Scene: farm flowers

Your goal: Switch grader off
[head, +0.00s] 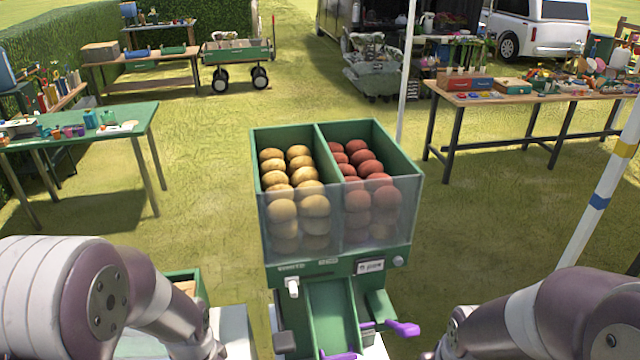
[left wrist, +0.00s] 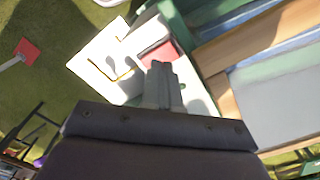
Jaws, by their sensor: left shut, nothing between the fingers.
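The grader (head: 335,255) is a green machine in the middle of the head view. Its two bins hold yellow-brown potatoes (head: 297,185) on the left and red ones (head: 362,180) on the right, behind a clear front panel. On its front are a white switch-like part (head: 292,288), a small label plate (head: 370,267) and a grey round knob (head: 398,261). A green chute (head: 331,315) runs down below. My left gripper (left wrist: 160,72) is shut and empty in the left wrist view, over a white part with a red patch (left wrist: 158,55). My right gripper is out of view.
Purple paddles (head: 403,328) stick out beside the chute. A green crate (head: 183,277) stands left of the grader. A green table (head: 130,115) is at the left, a wooden table (head: 540,98) at the right, and a white pole (head: 600,200) stands at right.

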